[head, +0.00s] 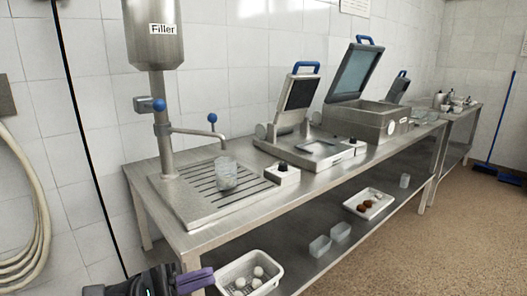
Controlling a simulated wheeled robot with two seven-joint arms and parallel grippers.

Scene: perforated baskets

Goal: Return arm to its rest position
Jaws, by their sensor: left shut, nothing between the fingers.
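My left gripper (208,279) shows at the bottom edge, left of centre, in the head view. Its dark wrist and purple fingers are in view, and the fingers are shut with nothing between them. It is in front of the steel table's near end, beside a white perforated basket (226,284) that holds several pale round items (258,271). I cannot tell whether it touches the basket. My right gripper is out of view.
A steel table (210,238) carries a filler machine (157,110), a clear container (226,172) on the drain grid and open-lidded appliances (368,118). Its lower shelf (330,262) holds clear tubs (320,246) and a white tray (352,206).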

